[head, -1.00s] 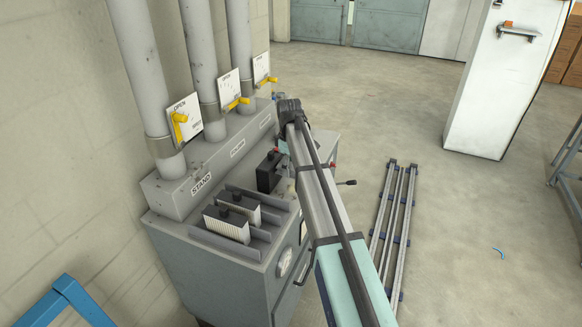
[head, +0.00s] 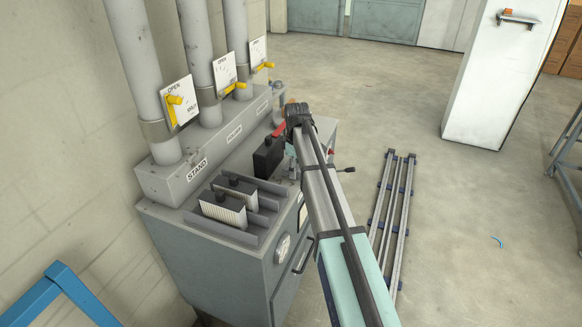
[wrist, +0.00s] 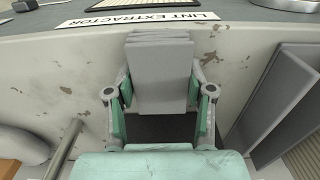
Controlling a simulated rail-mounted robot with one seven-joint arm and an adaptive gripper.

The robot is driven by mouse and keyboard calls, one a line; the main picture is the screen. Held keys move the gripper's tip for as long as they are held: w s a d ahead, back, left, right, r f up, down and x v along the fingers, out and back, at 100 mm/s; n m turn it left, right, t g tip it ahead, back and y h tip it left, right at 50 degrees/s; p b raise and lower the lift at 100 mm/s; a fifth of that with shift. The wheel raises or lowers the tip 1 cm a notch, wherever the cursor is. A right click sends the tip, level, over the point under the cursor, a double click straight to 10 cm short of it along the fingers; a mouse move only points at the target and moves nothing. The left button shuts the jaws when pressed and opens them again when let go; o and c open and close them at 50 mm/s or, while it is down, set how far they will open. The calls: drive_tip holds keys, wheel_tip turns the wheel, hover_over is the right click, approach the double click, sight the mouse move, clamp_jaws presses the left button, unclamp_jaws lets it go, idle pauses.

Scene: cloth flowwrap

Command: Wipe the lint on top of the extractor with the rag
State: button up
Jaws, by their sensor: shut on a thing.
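In the wrist view my gripper (wrist: 160,95) is shut on a grey, flat, layered piece, which looks like the folded rag (wrist: 160,75). The rag's far edge lies just short of the plate lettered LINT EXTRACTOR (wrist: 152,19). That plate is on a pale, rust-spotted extractor body (wrist: 75,75). Whether the rag touches the body, I cannot tell. No lint can be made out. In the head view my arm reaches over the right side of a grey cabinet (head: 232,275), and my fingers and the rag are hidden there.
Several grey pipes with yellow valve handles (head: 175,100) rise from the cabinet's back. A black box (head: 268,158) and ribbed blocks (head: 223,211) stand on its top. Metal rails (head: 392,205) lie on the floor at right. A white cabinet (head: 505,80) stands farther back.

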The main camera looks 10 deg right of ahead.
sight(287, 164)
drive_tip(key=shift+s+d+f+b, duration=0.2)
drive_tip(key=shift+s+d+b, duration=0.05)
drive_tip(key=shift+d+b, duration=0.1)
drive_tip(key=w+a, duration=0.2)
drive_tip(key=a, duration=0.1)
drive_tip(key=shift+w+a+r, duration=0.15)
drive_tip(key=shift+w, duration=0.05)
drive_tip(key=shift+w+a+b, duration=0.1)
drive_tip(key=shift+b, duration=0.25)
drive_tip(key=shift+s+d+p, duration=0.25)
drive_tip(key=shift+s+d, duration=0.25)
drive_tip(key=shift+d, duration=0.35)
drive_tip(key=shift+s+d+p, duration=0.25)
drive_tip(key=shift+s+d, duration=0.25)
drive_tip(key=shift+d, duration=0.35)
drive_tip(key=shift+d+r+p, duration=0.15)
drive_tip(key=shift+r+p, duration=0.15)
drive_tip(key=shift+p, duration=0.05)
drive_tip(key=shift+w+a+f, duration=0.25)
drive_tip(key=shift+w+a, duration=0.3)
drive_tip(key=shift+a, duration=0.15)
drive_tip(key=shift+w+a, duration=0.65)
drive_tip(key=shift+a, duration=0.3)
drive_tip(key=shift+a+r, duration=0.1)
drive_tip(key=shift+r, duration=0.15)
drive_tip(key=shift+r+p, duration=1.95)
drive_tip(key=shift+r, duration=2)
